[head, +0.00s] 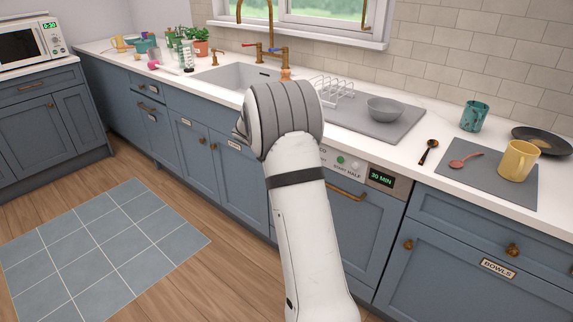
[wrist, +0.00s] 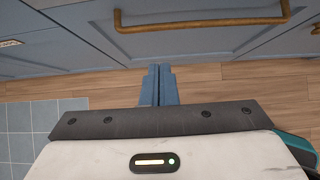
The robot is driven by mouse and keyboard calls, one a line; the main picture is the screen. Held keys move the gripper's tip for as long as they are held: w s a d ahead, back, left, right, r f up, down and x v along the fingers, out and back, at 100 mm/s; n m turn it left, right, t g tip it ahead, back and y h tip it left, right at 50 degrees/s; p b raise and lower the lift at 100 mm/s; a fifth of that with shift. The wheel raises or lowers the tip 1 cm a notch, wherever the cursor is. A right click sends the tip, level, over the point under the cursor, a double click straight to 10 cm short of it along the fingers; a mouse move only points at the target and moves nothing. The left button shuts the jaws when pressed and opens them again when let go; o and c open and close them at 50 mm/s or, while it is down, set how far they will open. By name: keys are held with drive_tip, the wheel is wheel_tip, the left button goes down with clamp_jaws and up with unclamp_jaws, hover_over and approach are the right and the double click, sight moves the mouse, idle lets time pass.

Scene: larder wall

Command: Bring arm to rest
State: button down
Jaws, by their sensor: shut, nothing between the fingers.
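My gripper (wrist: 158,84) shows in the wrist view with its two blue-grey fingers together and nothing between them. It is over the wooden floor in front of blue cabinet fronts, with a brass handle (wrist: 200,24) beyond the fingertips. In the head view my arm rises in front of the counter and dishwasher, and its bent joint covers part of the sink's front edge. The gripper itself is hidden behind the arm there.
The counter (head: 408,150) holds a grey bowl (head: 385,109), a wire rack (head: 333,92), a yellow mug (head: 518,160), a teal cup (head: 474,116) and a dark pan (head: 541,141). The dishwasher (head: 340,210) stands close to my arm. The floor at left, with a tiled mat (head: 95,250), is clear.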

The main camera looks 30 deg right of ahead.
drive_tip(key=shift+s+a+r, duration=0.15)
drive_tip(key=shift+a+r, duration=0.1)
drive_tip(key=shift+r, duration=0.1)
drive_tip(key=s+a+r+m+y+p, duration=0.1)
drive_tip(key=s+a+r+m+p, duration=0.2)
drive_tip(key=s+a+r+m, duration=0.4)
drive_tip(key=s+a+r+m+y+p, duration=0.2)
drive_tip(key=s+a+m, duration=0.3)
drive_tip(key=s, duration=0.5)
drive_tip(key=s+a+r+m+y+p, duration=0.2)
drive_tip(key=s+a+r+m, duration=0.3)
drive_tip(key=s, duration=0.5)
drive_tip(key=s+a+r+m+y+p, duration=0.2)
drive_tip(key=s+a+m, duration=0.3)
drive_tip(key=s, duration=0.5)
drive_tip(key=shift+a+r+p, duration=0.3)
drive_tip(key=shift+r+p, duration=0.4)
drive_tip(key=shift+p, duration=0.05)
